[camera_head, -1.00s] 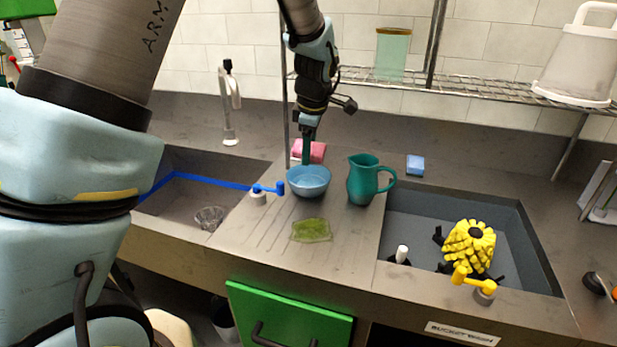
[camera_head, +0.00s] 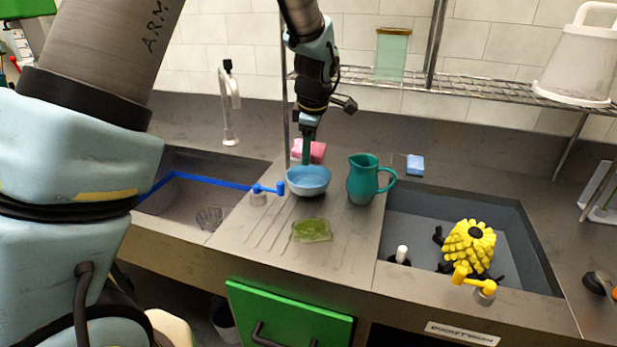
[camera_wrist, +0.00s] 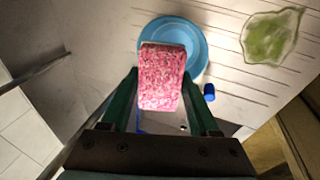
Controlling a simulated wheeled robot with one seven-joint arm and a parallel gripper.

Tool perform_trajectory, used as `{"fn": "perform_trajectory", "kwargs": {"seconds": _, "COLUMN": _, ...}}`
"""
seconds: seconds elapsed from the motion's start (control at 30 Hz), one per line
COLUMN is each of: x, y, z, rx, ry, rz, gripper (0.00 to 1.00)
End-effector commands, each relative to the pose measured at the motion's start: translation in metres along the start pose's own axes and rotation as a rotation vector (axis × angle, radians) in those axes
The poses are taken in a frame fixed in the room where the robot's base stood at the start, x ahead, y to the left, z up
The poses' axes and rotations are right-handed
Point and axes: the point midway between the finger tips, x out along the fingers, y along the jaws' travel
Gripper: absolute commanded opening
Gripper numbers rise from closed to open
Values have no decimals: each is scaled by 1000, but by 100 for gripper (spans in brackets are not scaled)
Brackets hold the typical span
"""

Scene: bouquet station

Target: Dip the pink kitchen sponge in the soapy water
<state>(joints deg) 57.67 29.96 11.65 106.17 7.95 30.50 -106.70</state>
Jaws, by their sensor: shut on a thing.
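The pink kitchen sponge (camera_head: 317,152) is held between the green fingers of my gripper (camera_head: 306,150), behind and slightly above the blue bowl (camera_head: 308,182) in the head view. In the wrist view the sponge (camera_wrist: 162,78) fills the gap between the fingers (camera_wrist: 160,98) and covers part of the bowl (camera_wrist: 199,48). The sponge appears above the bowl's near side there, apart from its inside. Whether the bowl holds soapy water cannot be made out.
A teal pitcher (camera_head: 364,180) stands just right of the bowl. A blue sponge (camera_head: 415,165) lies behind the right sink (camera_head: 412,228). A green leaf-shaped dish (camera_head: 312,230) lies in front. A wire shelf (camera_head: 480,90) hangs at right.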

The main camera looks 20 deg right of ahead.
Motion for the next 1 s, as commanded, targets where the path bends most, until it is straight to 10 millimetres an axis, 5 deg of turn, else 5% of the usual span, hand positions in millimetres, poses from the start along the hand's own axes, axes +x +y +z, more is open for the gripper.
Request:
{"fn": "perform_trajectory", "kwargs": {"seconds": 0.5, "x": -38, "y": 11, "z": -5, "rx": 0, "ry": 0, "rz": 0, "gripper": 17}}
{"fn": "perform_trajectory", "kwargs": {"seconds": 1.0, "x": -38, "y": 11, "z": -5, "rx": 0, "ry": 0, "rz": 0, "gripper": 17}}
